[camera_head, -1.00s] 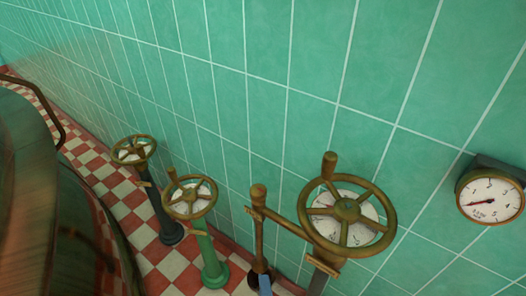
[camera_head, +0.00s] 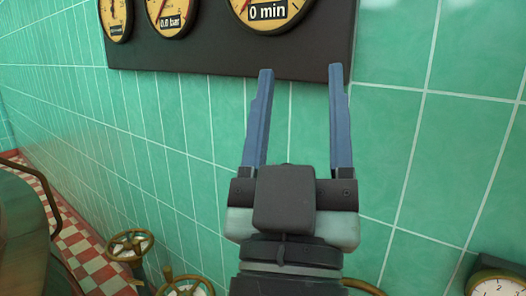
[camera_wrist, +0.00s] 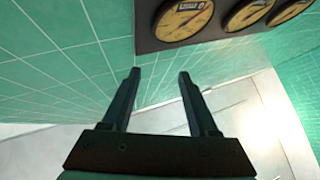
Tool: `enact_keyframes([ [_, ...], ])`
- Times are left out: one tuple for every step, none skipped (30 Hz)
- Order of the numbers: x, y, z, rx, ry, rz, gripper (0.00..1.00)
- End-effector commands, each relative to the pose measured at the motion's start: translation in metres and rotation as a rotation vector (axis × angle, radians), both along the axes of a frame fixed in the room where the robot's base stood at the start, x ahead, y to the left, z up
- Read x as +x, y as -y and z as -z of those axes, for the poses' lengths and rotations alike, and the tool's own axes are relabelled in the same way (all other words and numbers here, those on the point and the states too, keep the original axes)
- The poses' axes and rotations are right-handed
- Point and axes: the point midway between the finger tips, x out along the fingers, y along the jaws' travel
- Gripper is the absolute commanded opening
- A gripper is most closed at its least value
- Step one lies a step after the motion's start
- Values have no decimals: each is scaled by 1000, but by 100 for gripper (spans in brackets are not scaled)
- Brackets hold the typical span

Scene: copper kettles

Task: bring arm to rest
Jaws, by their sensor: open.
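My gripper (camera_head: 300,85) is raised in front of the green tiled wall (camera_head: 400,150), its two blue fingers spread wide with nothing between them. In the head view its fingertips point up at the lower edge of a dark gauge panel (camera_head: 230,55). The wrist view also shows the open fingers (camera_wrist: 160,75), with bare wall between them and the gauge panel (camera_wrist: 150,35) above. My forearm hides part of the wall and whatever stands low behind it.
Brass handwheels stand low on the left (camera_head: 130,243) and bottom centre (camera_head: 186,287), partly cut off or hidden. A round gauge (camera_head: 497,284) sits at bottom right. A large dark green rounded vessel (camera_head: 25,240) fills the lower left, beside a red-and-white checked floor (camera_head: 85,255).

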Motion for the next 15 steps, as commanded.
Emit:
enact_keyframes([
  [-11,-7,-22,30,39,-57,60],
  [-16,-11,-32,46,55,-91,60],
  [-23,-17,-45,64,73,-136,60],
  [-29,-21,-54,76,87,-169,60],
  [-35,-26,-62,86,100,-203,60],
  [-43,-32,-74,97,116,-247,60],
  [-43,-32,-85,100,114,-256,60],
  [-41,-32,-93,100,107,-250,60],
  [-40,-31,-101,100,105,-247,60],
  [-40,-31,-107,99,105,-247,60],
  [-40,-31,-113,99,105,-245,60],
  [-40,-31,-122,98,105,-245,60],
  [-40,-31,-129,98,105,-245,60],
  [-40,-31,-137,97,105,-244,60],
  [-40,-31,-146,98,104,-244,60],
])
